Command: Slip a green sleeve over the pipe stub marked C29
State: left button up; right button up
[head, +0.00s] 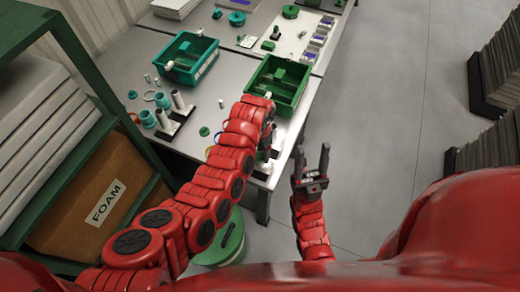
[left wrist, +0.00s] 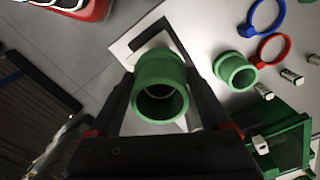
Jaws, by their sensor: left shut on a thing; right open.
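My left gripper (head: 268,128) is over the near right end of the table, below the green bin in the head view. In the left wrist view it is shut on a green sleeve (left wrist: 160,88), whose open end faces the camera. Under the sleeve lies a pale plate with a dark base (left wrist: 152,42). Whether the sleeve is around a stub cannot be told. Grey stubs near the gripper are mostly hidden by my arm in the head view, and no C29 mark is readable. A second green sleeve (left wrist: 236,72) stands loose beside it. My right gripper (head: 313,168) is open and empty, right of the table edge.
A green bin (head: 300,93) and a teal bin (head: 208,68) stand on the table. Teal sleeves (head: 148,119) and two pale stubs (head: 178,99) are at left. Blue (left wrist: 265,18) and red rings (left wrist: 273,48) lie near the loose green sleeve. Shelving stands at far left.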

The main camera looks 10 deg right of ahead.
pick_arm(q)
jog(key=shift+f, duration=0.2)
jog(key=shift+f, duration=0.3)
jog(key=shift+f, duration=0.1)
dwell(0.4)
jog(key=o, duration=1.1)
notch_tip(320, 180, up, 11)
jog(key=p, duration=0.6)
